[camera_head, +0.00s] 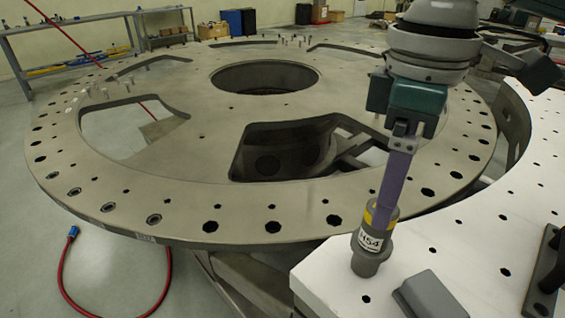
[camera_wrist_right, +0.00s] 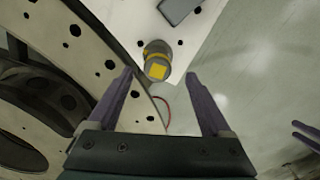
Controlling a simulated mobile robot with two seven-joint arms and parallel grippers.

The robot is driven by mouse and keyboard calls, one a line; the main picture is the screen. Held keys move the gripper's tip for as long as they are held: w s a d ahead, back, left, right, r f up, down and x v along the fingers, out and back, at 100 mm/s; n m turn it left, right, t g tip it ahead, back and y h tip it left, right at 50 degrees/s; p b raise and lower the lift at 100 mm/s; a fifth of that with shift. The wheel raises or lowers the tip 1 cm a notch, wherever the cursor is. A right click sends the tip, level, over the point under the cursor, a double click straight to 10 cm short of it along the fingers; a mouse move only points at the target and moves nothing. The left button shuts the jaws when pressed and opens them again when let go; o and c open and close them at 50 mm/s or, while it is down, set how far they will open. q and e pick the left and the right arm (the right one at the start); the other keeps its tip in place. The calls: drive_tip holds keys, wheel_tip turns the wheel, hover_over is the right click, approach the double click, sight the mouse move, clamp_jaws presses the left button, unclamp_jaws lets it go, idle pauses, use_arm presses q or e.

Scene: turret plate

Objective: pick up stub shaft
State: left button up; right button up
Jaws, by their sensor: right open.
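The stub shaft (camera_head: 371,254) is a grey stepped cylinder with a yellow band and a white label reading H54. It stands upright on the white plate near its left corner. My right gripper (camera_head: 381,222) comes down from above, with its purple fingertips at the shaft's upper part in the head view. In the right wrist view my right gripper (camera_wrist_right: 158,75) is open, and the shaft (camera_wrist_right: 156,62) shows between and beyond the fingertips. I cannot tell whether a finger touches it. Two purple prongs at that view's right edge look like part of my left gripper (camera_wrist_right: 306,134).
A large round turret plate (camera_head: 170,205) with holes and cutouts lies left of the white plate (camera_head: 470,230). A grey block (camera_head: 430,295) lies right of the shaft, and a dark bracket (camera_head: 546,270) stands farther right. A red hose (camera_head: 62,270) lies on the floor.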

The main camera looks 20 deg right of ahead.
sight(373, 240)
wheel_tip(373, 240, down, 2)
drive_tip(key=shift+s+f, duration=0.1)
drive_tip(key=shift+s, duration=0.05)
drive_tip(key=f, duration=0.5)
drive_tip(key=shift+w+f, duration=0.15)
drive_tip(key=shift+w, duration=0.15)
clamp_jaws()
idle(0.4)
